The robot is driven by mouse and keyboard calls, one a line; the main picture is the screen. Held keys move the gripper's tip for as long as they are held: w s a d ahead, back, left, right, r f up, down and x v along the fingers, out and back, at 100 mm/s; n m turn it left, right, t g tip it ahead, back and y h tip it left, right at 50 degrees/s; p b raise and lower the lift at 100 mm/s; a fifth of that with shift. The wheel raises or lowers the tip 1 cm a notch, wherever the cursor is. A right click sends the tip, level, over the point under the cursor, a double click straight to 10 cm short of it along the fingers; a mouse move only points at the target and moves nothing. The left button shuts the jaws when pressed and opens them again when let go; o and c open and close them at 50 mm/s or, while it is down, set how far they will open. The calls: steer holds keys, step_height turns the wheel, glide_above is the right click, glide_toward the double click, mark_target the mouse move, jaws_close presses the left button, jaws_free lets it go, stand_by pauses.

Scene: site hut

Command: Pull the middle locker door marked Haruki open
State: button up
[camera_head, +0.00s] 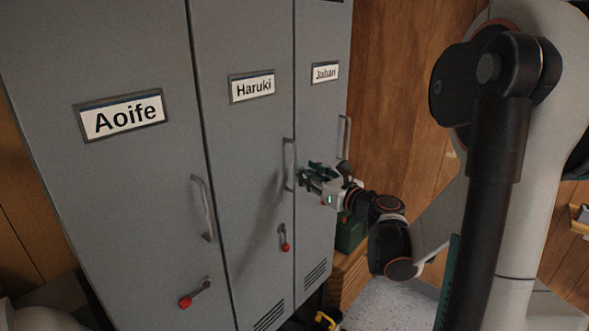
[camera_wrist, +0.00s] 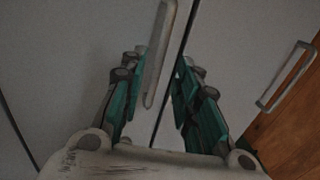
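The middle locker door (camera_head: 248,145), labelled Haruki (camera_head: 252,87), is grey and looks shut, flush with its neighbours. Its upright bar handle (camera_head: 290,165) is at the door's right edge. My gripper (camera_head: 304,176) is at the handle's right side in the head view. In the wrist view the gripper (camera_wrist: 161,62) is open, with green-sided fingers on either side of the pale handle (camera_wrist: 158,60). The handle looks closer to the left finger. I cannot tell whether either finger touches it. A red-knobbed lever (camera_head: 285,240) sits lower on the Haruki door.
The Aoife door (camera_head: 120,190) is to the left, with its own handle (camera_head: 203,208) and red-knobbed lever (camera_head: 195,294). The narrow right door, label partly blurred (camera_head: 325,73), has a handle (camera_head: 345,137) close to my gripper. A wooden wall (camera_head: 395,110) stands to the right. A yellow object (camera_head: 325,320) lies low by the lockers.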

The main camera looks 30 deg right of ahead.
steer(key=b, duration=0.1)
glide_above(295, 188)
steer(key=shift+w+d, duration=0.1)
steer(key=shift+w, duration=0.2)
jaws_close()
